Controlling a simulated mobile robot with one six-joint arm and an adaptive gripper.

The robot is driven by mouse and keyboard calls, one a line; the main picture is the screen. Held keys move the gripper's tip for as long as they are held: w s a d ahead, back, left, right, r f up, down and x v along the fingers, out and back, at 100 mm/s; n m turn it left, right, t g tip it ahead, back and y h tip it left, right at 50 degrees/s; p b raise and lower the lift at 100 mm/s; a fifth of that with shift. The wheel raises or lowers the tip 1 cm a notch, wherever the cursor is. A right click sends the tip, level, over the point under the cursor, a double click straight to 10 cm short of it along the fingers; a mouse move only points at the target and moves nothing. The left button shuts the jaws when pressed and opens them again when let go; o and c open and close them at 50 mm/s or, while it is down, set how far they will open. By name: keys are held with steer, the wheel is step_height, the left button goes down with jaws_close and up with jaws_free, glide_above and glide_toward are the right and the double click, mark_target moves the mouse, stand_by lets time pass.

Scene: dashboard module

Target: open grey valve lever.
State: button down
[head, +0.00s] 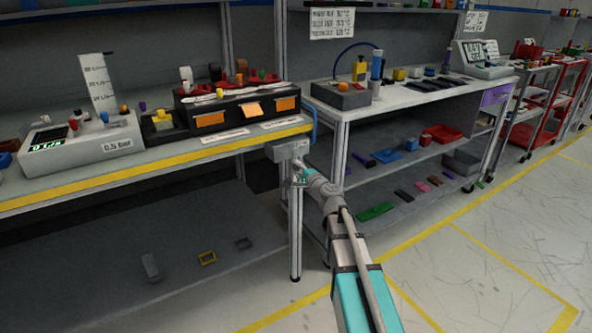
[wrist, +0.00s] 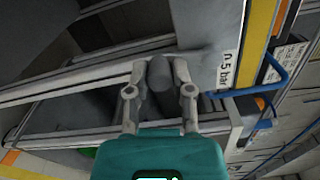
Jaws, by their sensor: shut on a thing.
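The grey valve (head: 287,150) is a box-like block at the front right corner of the left bench, just below the yellow edge strip. My gripper (head: 302,177) is at its underside, with the arm reaching up from the lower right. In the wrist view, my gripper (wrist: 160,78) has its two fingers on either side of a dark grey rounded lever (wrist: 160,88), and is shut on it. The lever points down from the grey valve body. In the head view the lever is mostly hidden by my gripper.
The left bench (head: 150,171) carries a 0.5 bar gauge box (head: 82,140) and a black module (head: 235,106) with orange labels. A blue hose (head: 314,125) hangs by the bench corner, close to the valve. A bench leg (head: 295,240) stands below. Open floor lies right.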

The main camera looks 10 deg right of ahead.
steer(key=shift+w+d+n, duration=0.2)
steer(key=shift+d+n, duration=0.35)
steer(key=shift+n, duration=0.55)
steer(key=c, duration=0.5)
jaws_free()
steer(key=shift+s, duration=0.1)
steer(key=v, duration=1.2)
steer(key=shift+a, duration=0.1)
